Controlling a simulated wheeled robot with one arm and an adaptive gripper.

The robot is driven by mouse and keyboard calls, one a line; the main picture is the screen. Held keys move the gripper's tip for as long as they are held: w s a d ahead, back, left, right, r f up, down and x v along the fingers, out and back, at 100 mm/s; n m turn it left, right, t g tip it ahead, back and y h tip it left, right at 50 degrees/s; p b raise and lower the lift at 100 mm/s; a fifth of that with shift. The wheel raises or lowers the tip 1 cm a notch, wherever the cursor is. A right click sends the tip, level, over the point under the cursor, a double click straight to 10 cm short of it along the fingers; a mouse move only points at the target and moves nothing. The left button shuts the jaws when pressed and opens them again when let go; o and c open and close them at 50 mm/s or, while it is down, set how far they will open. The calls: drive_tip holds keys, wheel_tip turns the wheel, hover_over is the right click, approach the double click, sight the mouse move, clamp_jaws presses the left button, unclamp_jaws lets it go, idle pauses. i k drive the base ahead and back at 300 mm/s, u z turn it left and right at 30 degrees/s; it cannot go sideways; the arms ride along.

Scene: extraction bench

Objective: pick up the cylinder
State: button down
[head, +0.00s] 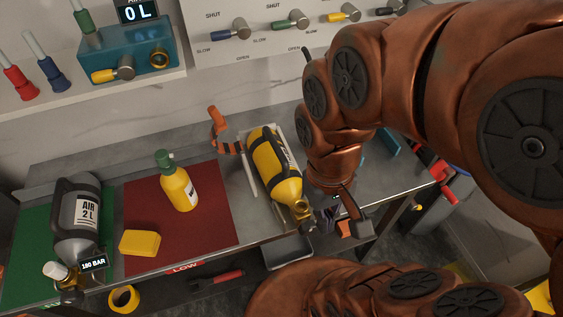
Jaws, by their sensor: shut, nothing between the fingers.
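A yellow cylinder (267,160) with black bands lies tilted in a pale cradle on the grey bench, its brass valve end toward the front. A second cylinder, grey and marked AIR 2 L (77,221), lies on the green mat (28,251) at the left, with a brass valve and a 180 BAR display at its front end. My gripper (329,217) is shut and empty, just right of the yellow cylinder's valve and apart from the grey cylinder.
An orange-and-black tool (218,128) is behind the yellow cylinder. A shelf with a teal valve box (127,55) and a white lever panel (262,45) stand behind. The bench's front edge is near.

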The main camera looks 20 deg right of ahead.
sight(283, 179)
drive_tip(key=z, duration=1.05)
drive_tip(key=k, duration=1.4)
drive_tip(key=u, duration=1.45)
drive_tip(key=i, duration=0.5)
drive_tip(key=u, duration=0.15)
